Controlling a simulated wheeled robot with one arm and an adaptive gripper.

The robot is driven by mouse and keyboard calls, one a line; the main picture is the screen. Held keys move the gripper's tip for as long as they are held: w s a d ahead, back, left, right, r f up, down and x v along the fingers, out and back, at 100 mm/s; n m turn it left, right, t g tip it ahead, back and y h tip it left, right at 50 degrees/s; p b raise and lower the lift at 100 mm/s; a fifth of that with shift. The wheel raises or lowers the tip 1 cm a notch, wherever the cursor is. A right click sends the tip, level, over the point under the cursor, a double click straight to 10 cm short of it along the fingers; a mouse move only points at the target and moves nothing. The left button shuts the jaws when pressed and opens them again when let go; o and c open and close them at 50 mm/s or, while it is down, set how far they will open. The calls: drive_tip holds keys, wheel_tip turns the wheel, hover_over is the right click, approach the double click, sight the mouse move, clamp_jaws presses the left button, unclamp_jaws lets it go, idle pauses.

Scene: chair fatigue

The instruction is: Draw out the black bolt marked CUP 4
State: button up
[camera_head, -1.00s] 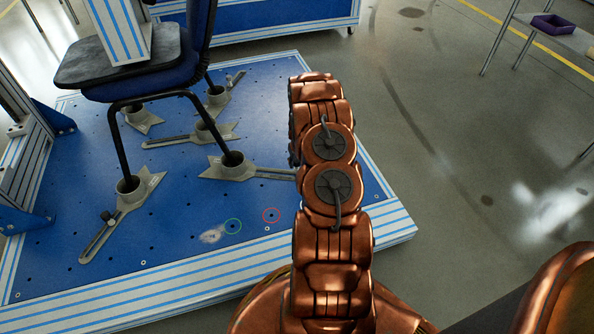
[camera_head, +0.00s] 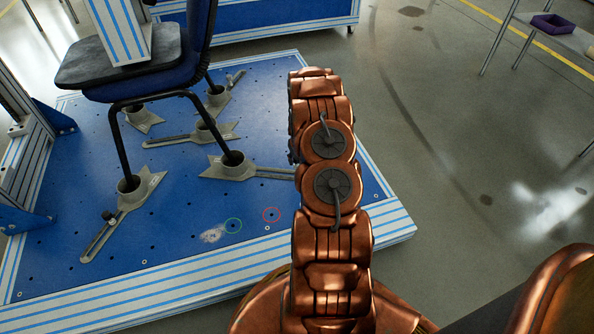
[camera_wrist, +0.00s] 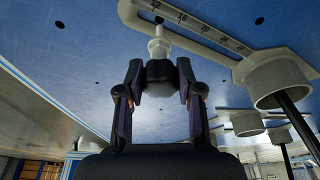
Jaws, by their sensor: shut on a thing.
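In the wrist view my gripper (camera_wrist: 160,78) is shut on a black bolt (camera_wrist: 159,70), with a finger on each side of its dark head. The bolt's pale shank points away from the jaws toward the closed end of a slotted grey bar (camera_wrist: 205,32). A length of shank shows; I cannot tell whether its tip is still in the slot or hole. The bar joins a grey cup (camera_wrist: 280,78) with a black chair leg in it. No CUP 4 marking is readable. In the head view this cup's bar (camera_head: 268,173) runs behind my arm, which hides my gripper and the bolt.
The blue chair (camera_head: 180,75) stands with its legs in several grey cups on the blue drilled plate (camera_head: 180,260). Another slotted clamp (camera_head: 120,215) with a black knob lies front left. Red and green rings mark holes near the front.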

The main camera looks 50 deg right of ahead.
drive_tip(key=shift+r, duration=0.1)
drive_tip(key=shift+w+p+v, duration=0.2)
drive_tip(key=shift+p+v, duration=0.2)
drive_tip(key=shift+v, duration=0.5)
drive_tip(key=shift+w+p+v, duration=0.2)
drive_tip(key=shift+p+v, duration=0.15)
drive_tip(key=shift+v, duration=0.6)
drive_tip(key=shift+d+r, duration=0.1)
drive_tip(key=shift+d, duration=0.1)
